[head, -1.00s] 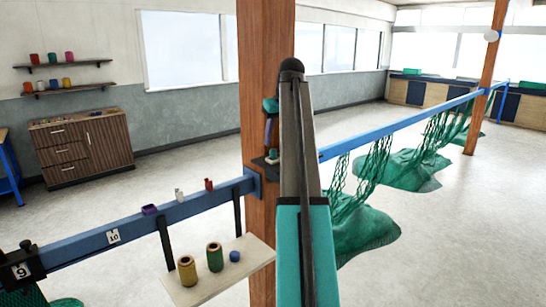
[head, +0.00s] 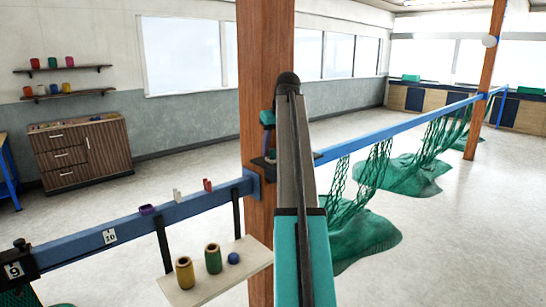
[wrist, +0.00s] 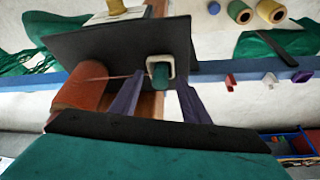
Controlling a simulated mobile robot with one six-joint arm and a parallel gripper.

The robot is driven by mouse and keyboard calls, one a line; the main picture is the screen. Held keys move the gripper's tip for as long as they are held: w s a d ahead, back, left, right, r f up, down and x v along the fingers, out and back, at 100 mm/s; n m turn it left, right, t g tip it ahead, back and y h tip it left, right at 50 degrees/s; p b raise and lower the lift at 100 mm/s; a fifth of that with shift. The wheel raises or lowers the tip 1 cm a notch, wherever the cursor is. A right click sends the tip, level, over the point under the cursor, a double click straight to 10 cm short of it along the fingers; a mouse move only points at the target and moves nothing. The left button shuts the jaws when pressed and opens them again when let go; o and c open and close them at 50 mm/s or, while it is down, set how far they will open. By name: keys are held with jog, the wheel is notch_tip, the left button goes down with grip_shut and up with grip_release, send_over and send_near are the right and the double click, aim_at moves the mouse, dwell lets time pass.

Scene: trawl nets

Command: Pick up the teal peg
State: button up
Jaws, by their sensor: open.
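In the wrist view the teal peg (wrist: 160,75) stands in a cream square holder (wrist: 151,62) on a black plate (wrist: 95,45). My gripper (wrist: 160,100) is open, with one purple finger to the left of the peg and one to the right. I see a gap on both sides and no contact. In the head view my gripper (head: 267,143) is partly hidden behind my own arm, just above the black plate (head: 258,162) on the wooden post. The peg cannot be made out there.
A reddish-brown cylinder (wrist: 80,88) is close to the left finger. The wooden post (head: 255,90) stands directly behind. A blue rail (head: 180,211) carries small clips, and a pale shelf (head: 225,275) holds spools. Green nets (head: 360,235) hang at the right.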

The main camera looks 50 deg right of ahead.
aim_at(274, 150)
grip_shut()
jog(key=shift+r, duration=0.2)
dwell(0.3)
jog(key=shift+r+p, duration=1)
jog(key=shift+r, duration=0.55)
jog(key=shift+s+r, duration=0.1)
jog(key=shift+r, duration=0.05)
jog(key=shift+s+a, duration=0.3)
jog(key=shift+s, duration=0.05)
jog(key=s+a+r+p, duration=0.1)
jog(key=s+a+p, duration=0.3)
jog(key=s, duration=0.9)
jog(key=a, duration=0.3)
jog(key=shift+p, duration=0.3)
jog(key=shift+r, duration=0.1)
